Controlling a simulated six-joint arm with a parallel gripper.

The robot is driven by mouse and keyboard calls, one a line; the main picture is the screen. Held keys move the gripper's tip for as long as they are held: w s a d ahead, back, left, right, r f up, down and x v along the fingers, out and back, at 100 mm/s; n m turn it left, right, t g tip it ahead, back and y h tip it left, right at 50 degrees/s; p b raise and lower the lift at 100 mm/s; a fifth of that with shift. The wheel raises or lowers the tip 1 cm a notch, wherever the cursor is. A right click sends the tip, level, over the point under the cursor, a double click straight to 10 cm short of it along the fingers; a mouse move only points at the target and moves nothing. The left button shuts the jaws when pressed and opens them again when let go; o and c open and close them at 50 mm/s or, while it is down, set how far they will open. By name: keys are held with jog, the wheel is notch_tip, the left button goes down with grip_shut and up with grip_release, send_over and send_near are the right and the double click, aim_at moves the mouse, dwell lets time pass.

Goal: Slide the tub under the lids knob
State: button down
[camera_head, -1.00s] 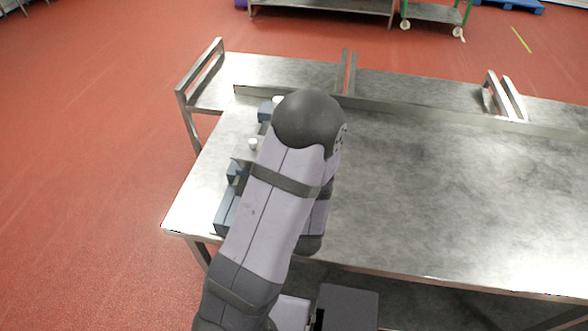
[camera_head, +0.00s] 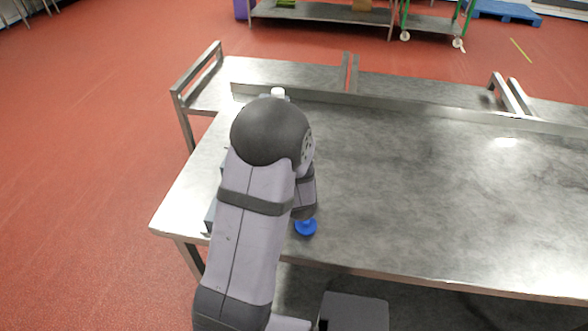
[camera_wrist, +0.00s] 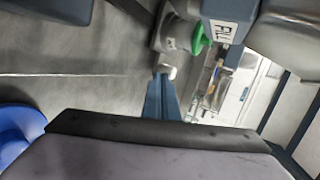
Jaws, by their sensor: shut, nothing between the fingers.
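A blue round object, probably the tub, shows beside my forearm near the front table edge in the head view (camera_head: 305,227). It also shows at the left edge of the wrist view (camera_wrist: 20,132), cut off by the frame. A green knob (camera_wrist: 198,38) sits beside a plate marked "FILL" (camera_wrist: 222,30) in the wrist view. I cannot make out a knob marked for lids. My gripper (camera_wrist: 163,88) is shut and empty, apart from the blue object. A small white round part (camera_wrist: 168,72) shows just past its tips. In the head view my arm hides my gripper and most of the machine.
The metal table (camera_head: 420,190) is clear to the right of my arm. A raised metal rail (camera_head: 420,107) runs along its back. A white cap (camera_head: 278,93) shows just above my arm. Grey-blue blocks (camera_head: 210,215) show at its left.

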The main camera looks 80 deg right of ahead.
jog(key=shift+w+d, duration=0.2)
jog(key=shift+d, duration=0.45)
jog(key=shift+w+d, duration=0.15)
jog(key=shift+d, duration=0.5)
jog(key=shift+d+r, duration=0.1)
jog(key=d+p, duration=0.4)
jog(key=d, duration=0.8)
jog(key=shift+d+r, duration=0.1)
jog(key=shift+d, duration=0.1)
jog(key=shift+a, duration=0.1)
